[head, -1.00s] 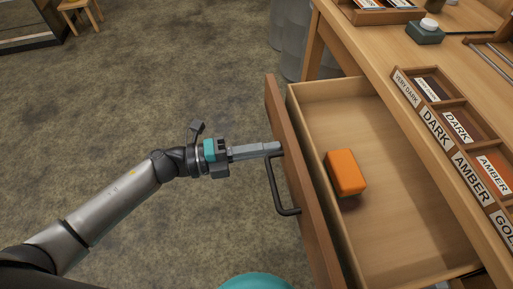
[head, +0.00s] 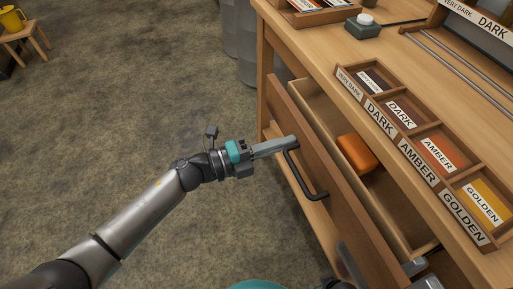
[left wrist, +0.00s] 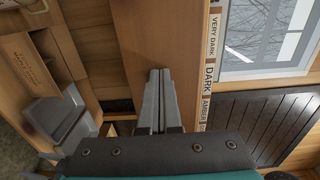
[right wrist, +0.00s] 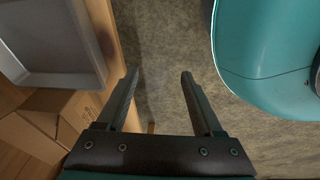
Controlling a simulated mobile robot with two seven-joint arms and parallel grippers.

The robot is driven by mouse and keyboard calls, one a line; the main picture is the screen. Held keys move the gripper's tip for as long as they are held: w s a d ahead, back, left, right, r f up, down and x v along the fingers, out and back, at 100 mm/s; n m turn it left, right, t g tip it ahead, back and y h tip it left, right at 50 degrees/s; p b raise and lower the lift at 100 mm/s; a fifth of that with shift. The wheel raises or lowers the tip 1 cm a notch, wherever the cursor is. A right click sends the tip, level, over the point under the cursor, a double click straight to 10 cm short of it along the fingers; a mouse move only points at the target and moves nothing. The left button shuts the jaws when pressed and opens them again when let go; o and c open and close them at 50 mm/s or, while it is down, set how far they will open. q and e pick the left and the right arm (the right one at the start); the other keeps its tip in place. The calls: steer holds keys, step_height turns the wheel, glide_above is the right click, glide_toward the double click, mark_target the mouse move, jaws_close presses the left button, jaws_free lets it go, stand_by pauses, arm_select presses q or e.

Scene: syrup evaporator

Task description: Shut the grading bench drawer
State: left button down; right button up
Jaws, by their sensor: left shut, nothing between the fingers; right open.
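The grading bench drawer, with its wooden front (head: 335,195) and dark bar handle (head: 302,178), stands partly open in the head view. An orange block (head: 357,153) lies inside it, partly under the bench top. My left gripper (head: 294,141) is shut and empty, its fingertips at the drawer front near the handle's far end; I cannot tell for certain whether they touch. In the left wrist view its closed fingers (left wrist: 160,72) point at a wooden panel. My right gripper (right wrist: 160,74) is open and empty in the right wrist view, above the floor beside wooden furniture.
Grey bins (head: 240,40) stand behind the bench. A stool (head: 25,40) is at the far left. Floor left of the drawer is clear.

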arm_select(q)
steer(key=b+x, duration=0.1)
steer(key=x, duration=0.9)
steer(key=shift+d, duration=0.15)
arm_select(e)
steer(key=shift+w+a+r, duration=0.75)
steer(key=shift+w+a, duration=0.25)
arm_select(q)
steer(key=shift+r, duration=0.1)
